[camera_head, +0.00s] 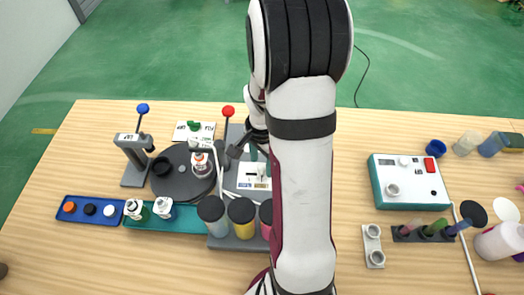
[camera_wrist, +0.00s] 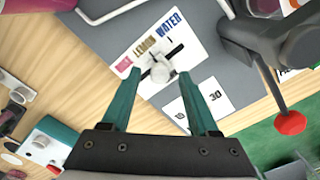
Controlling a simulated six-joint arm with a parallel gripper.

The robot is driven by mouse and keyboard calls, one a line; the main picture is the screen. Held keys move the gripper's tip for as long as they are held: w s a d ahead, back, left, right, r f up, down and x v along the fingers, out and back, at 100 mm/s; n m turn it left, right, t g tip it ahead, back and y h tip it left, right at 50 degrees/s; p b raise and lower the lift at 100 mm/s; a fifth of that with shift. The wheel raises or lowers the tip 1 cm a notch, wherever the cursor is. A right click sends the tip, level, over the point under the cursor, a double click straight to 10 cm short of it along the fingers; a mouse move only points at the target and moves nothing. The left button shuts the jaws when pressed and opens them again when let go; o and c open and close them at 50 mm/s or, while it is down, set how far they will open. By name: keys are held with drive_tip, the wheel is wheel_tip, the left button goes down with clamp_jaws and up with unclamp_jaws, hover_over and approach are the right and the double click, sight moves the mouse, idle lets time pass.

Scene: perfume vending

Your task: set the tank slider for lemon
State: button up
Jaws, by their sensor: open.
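The tank slider's white knob (camera_wrist: 160,70) sits on a white plate (camera_wrist: 185,68) in the wrist view. A black slot shows on both sides of the knob, which looks about midway along it. The plate carries the words ROSE in red, LEMON in yellow and WATER in blue; LEMON is the middle one. My gripper (camera_wrist: 157,77) is open, its two teal fingers on either side of the knob; I cannot tell whether they touch it. In the head view, the slider plate (camera_head: 253,183) is partly hidden by my arm.
Grey (camera_head: 211,209), yellow (camera_head: 241,212) and pink (camera_head: 266,213) tanks stand in front of the plate. A red-tipped lever (camera_wrist: 290,122) rises close to the gripper's right. A dark turntable (camera_head: 178,188) holding a bottle is to the left. A teal-sided box (camera_head: 408,181) stands right.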

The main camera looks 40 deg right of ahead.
wheel_tip(320, 180, up, 15)
drive_tip(key=shift+a+r, duration=0.1)
idle(0.3)
